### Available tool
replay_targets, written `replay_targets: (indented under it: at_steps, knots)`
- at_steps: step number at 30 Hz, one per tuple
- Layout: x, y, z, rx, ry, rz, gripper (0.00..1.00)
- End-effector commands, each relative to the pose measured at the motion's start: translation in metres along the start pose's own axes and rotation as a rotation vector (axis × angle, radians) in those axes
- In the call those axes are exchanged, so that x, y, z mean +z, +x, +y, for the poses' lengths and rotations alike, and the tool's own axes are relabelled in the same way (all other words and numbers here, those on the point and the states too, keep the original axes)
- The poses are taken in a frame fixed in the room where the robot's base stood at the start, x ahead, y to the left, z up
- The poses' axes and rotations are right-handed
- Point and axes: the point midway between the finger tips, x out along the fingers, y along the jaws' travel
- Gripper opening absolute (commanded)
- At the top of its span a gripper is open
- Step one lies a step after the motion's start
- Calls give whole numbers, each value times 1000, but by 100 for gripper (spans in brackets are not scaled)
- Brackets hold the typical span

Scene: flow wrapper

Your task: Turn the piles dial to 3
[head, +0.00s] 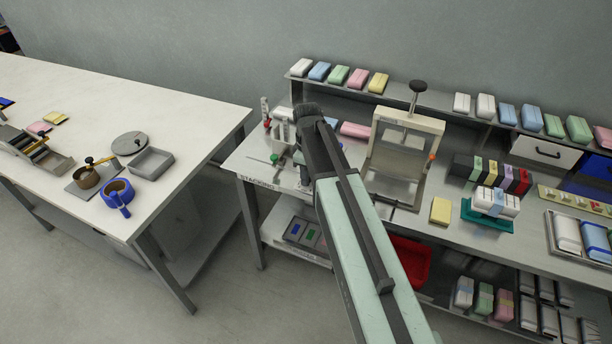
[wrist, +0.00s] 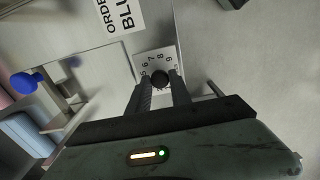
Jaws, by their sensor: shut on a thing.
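The piles dial is a small pale plate with a ring of numbers (wrist: 150,62) and a round black knob (wrist: 160,77) at its middle. It shows in the wrist view near the centre. Some digits, about 6 to 9, can be made out along the far side; the others are hidden. My gripper (wrist: 162,86) is shut on the knob, with one dark finger on each side. I cannot tell which number the knob points to. In the head view my arm covers the dial, and the fingertips are hidden near the left end of the stacking bench (head: 262,184).
A white sign with black letters (wrist: 118,17) stands beside the dial, and a blue knob (wrist: 24,82) is at the left. A cream press frame (head: 408,122) with a black-topped handle stands right of my arm. A white table (head: 190,95) is at the left, across a gap.

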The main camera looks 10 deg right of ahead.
Motion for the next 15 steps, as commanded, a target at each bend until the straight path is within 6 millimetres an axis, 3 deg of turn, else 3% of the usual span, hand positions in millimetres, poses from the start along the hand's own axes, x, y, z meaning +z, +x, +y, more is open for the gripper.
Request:
replay_targets:
  at_steps: [2,3,5,15]
  knots:
    - [-1,0,3,7,0,3,0]
    - [-1,0,3,7,0,3,28]
    - [-1,0,3,7,0,3,44]
    - [0,-1,1,3,0,2,47]
